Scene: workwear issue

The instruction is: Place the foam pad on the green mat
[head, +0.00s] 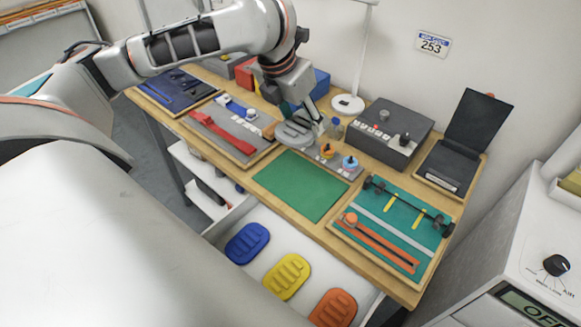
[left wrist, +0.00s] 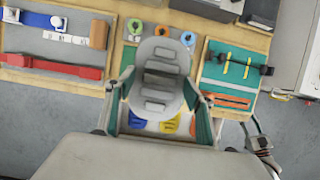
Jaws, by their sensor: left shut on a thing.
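The foam pad (head: 294,134) is a grey rounded slab with raised ridges. My left gripper (head: 311,126) is shut on it, and in the left wrist view the foam pad (left wrist: 157,58) sits between the two fingers of the left gripper (left wrist: 159,88). In the head view the pad shows just behind the green mat (head: 300,186), which lies flat and bare on the bench. I cannot tell how high the pad is held. In the left wrist view the pad hides much of the mat. A dark jointed part at that view's lower right may be my right gripper.
An open drawer (head: 226,226) in front holds a blue pad (head: 247,243), a yellow pad (head: 287,277) and an orange pad (head: 333,308). A teal board (head: 394,226) lies right of the mat, a red-strapped board (head: 226,130) left. Small round items (head: 349,162) stand behind the mat.

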